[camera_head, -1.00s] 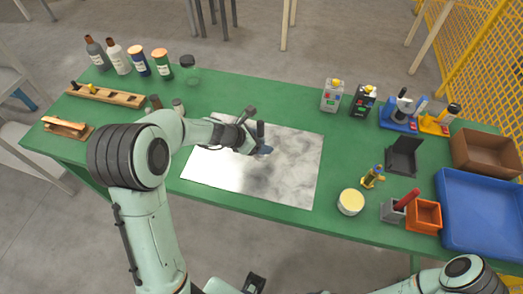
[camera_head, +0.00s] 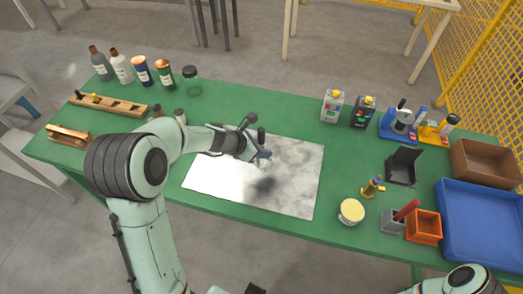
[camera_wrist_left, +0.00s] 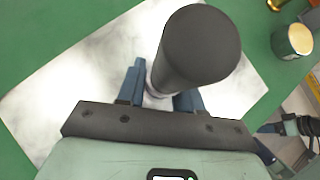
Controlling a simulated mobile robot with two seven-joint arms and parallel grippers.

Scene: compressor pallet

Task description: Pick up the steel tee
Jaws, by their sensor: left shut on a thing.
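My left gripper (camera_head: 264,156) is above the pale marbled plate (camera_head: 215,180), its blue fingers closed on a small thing. A shadow lies on the plate below, apart from the gripper.
A tub with a yellowish lid (camera_head: 351,211) and a small brass fitting (camera_head: 372,187) stand right of the plate. Farther right are an orange bin (camera_head: 424,226) and a blue tray (camera_head: 480,215). Bottles (camera_head: 120,67) and a wooden rack (camera_head: 110,102) stand at left.

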